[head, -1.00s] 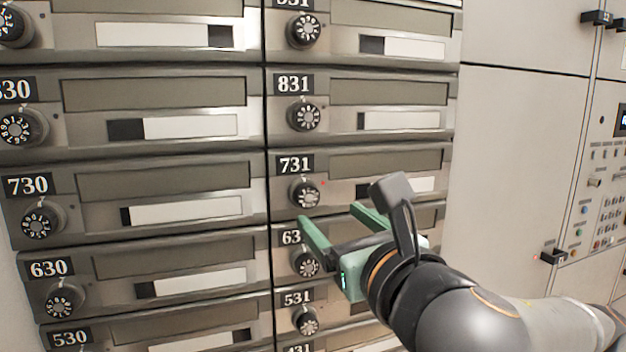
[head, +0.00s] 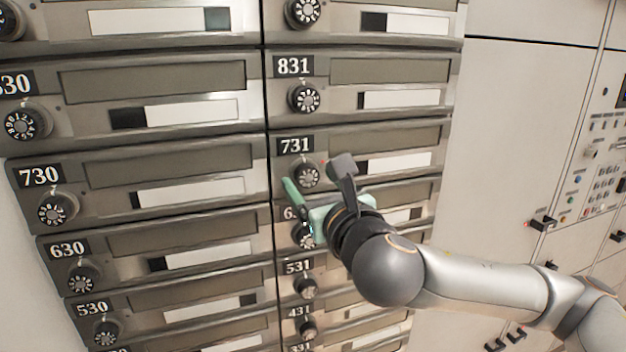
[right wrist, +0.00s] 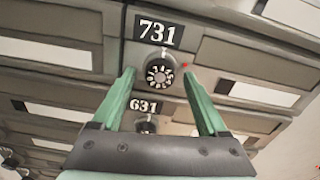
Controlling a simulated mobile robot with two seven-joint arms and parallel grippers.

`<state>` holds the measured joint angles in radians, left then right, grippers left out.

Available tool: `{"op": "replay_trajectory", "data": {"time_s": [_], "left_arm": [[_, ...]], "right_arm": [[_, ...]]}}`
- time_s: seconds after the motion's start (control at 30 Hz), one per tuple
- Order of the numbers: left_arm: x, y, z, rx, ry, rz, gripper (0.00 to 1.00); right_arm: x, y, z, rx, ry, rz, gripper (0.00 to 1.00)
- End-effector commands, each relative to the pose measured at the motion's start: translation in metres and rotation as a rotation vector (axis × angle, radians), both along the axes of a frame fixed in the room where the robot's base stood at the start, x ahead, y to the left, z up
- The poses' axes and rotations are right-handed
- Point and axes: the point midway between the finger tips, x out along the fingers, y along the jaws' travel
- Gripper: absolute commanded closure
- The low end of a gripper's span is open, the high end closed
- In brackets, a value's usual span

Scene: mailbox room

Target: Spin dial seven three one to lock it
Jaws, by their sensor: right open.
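The dial of box 731 (head: 307,174) is a round black knob with white digits, under the 731 label (head: 295,145). It also shows in the right wrist view (right wrist: 159,73), ahead of my fingers and between their tips in the picture. My right gripper (head: 312,186) has green fingers, open and empty, just below and in front of this dial. In the right wrist view the fingers (right wrist: 163,75) stand apart on either side of the dial, with no clear contact. The dial's exact reading is too small to tell. My left gripper is not in view.
The 631 dial (head: 304,236) sits directly below, partly hidden by my right gripper. The 831 dial (head: 304,98) is above, and the 730 dial (head: 55,209) is to the left. A panel with buttons (head: 606,180) is at the far right.

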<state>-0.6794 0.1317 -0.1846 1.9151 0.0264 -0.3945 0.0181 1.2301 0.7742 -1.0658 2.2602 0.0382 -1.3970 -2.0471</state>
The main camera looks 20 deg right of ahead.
Motion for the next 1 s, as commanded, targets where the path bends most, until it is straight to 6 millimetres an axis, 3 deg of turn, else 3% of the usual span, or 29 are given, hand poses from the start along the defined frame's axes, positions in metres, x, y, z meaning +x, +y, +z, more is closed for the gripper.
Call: {"op": "replay_trajectory", "data": {"time_s": [0.17, 0.83, 1.0], "left_arm": [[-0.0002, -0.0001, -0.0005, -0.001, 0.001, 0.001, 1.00], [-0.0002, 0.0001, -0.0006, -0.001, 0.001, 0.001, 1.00], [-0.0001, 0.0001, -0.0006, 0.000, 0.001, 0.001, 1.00]], "right_arm": [[-0.0001, 0.0002, -0.0002, 0.000, 0.001, 0.000, 0.25], [-0.0004, 0.0000, 0.0001, 0.000, 0.000, 0.000, 1.00], [-0.0004, 0.0000, 0.0001, 0.001, 0.000, 0.000, 1.00]]}}
